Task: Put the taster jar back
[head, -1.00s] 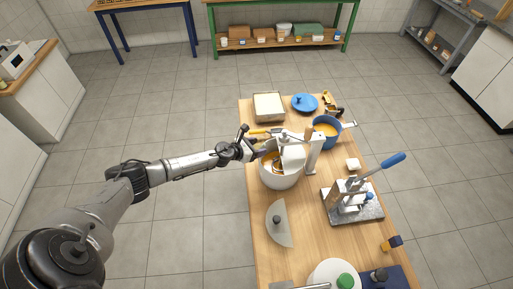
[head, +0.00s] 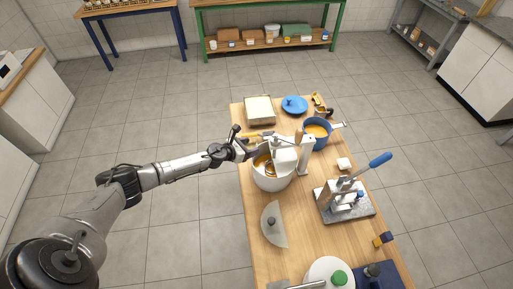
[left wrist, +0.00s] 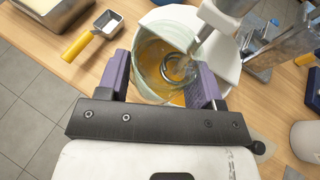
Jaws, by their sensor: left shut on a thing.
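My left gripper (head: 254,149) reaches over the left rim of the white mixer bowl (head: 271,184). In the left wrist view its two purple fingers (left wrist: 159,80) stand apart, with a clear glass-like thing (left wrist: 141,70) between them, apparently the taster jar. I look through it at amber honey and a round metal piece, so its outline is hard to tell. The mixer bowl (left wrist: 172,14) and the honey lie beyond it. In the head view the held thing is too small to make out. My right gripper is not in view.
A yellow-handled scoop (left wrist: 84,40) lies left of the bowl, near a pale tray (head: 260,110). A blue pot (head: 317,134) of honey, a lever press (head: 345,200) and a half-round lid (head: 273,224) surround the mixer. Bare wood shows at front centre (head: 310,238).

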